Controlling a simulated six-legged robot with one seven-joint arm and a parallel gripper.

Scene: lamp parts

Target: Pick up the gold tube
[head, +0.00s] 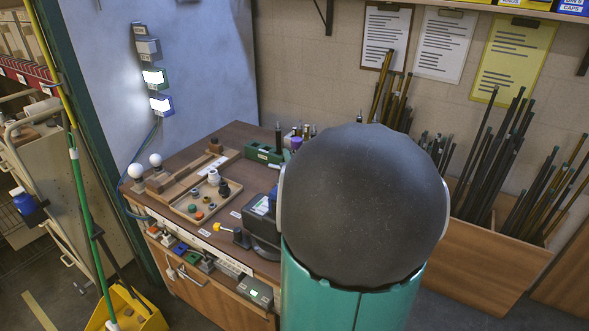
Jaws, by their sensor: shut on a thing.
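My gripper is not in view; my own dark rounded arm link and teal housing fill the middle of the picture and hide what is behind. Several gold-brown tubes (562,190) lean among dark tubes in the wooden bin at the right. More gold-brown tubes (378,97) stand against the wall behind my arm, with their lower ends hidden. I cannot tell which one is the gold tube of the task.
A brown workbench (245,136) at the left holds a wooden tray (182,212) of small parts and a green block (262,153). The wooden bin (490,262) stands at the right. A yellow bucket (127,310) and a green pole (88,215) are at the lower left.

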